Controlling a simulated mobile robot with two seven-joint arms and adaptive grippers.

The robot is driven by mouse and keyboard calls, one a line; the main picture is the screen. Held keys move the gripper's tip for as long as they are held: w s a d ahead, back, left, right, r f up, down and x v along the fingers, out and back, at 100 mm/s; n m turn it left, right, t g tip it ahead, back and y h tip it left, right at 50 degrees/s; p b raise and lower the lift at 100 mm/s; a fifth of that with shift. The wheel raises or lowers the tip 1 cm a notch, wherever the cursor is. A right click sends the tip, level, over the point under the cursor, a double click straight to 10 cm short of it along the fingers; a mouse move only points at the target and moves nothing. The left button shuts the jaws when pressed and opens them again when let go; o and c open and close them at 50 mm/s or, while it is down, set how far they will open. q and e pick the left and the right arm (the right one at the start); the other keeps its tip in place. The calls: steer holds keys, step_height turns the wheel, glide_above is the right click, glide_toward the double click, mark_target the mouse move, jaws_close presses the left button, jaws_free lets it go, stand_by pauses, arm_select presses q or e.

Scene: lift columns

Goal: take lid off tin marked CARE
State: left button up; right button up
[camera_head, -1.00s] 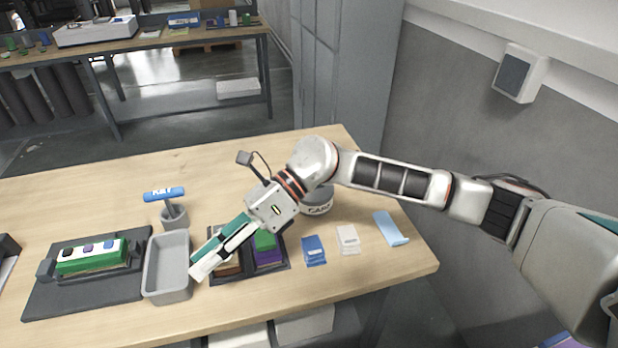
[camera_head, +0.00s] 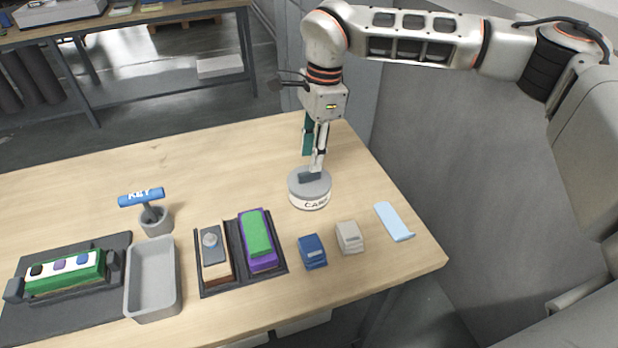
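The tin marked CARE (camera_head: 309,204) stands upright at the back right of the table, a short white tin with dark lettering. Its grey lid (camera_head: 298,185) is on it, with a dark raised grip (camera_head: 309,178) on top. My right gripper (camera_head: 312,163) points down over the lid, its teal and white fingers apart. The white fingertip is close to the dark grip; I cannot tell whether it touches. The teal fingertip appears farther back. My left gripper is not in view.
In front are a dark tray (camera_head: 283,267) with two blocks, a blue item (camera_head: 312,252), a beige item (camera_head: 349,238) and a light blue strip (camera_head: 394,222). A grey bin (camera_head: 134,294) and a KEY-marked tool (camera_head: 142,197) in a cup stand left. The table's back middle is clear.

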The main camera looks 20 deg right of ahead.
mark_target(309, 177)
step_height(309, 177, down, 5)
steer(key=shift+w+a+r+p, duration=0.1)
steer(key=shift+w+a+p, duration=0.05)
steer(key=shift+p, duration=0.15)
jaws_close()
steer(key=shift+r, duration=0.1)
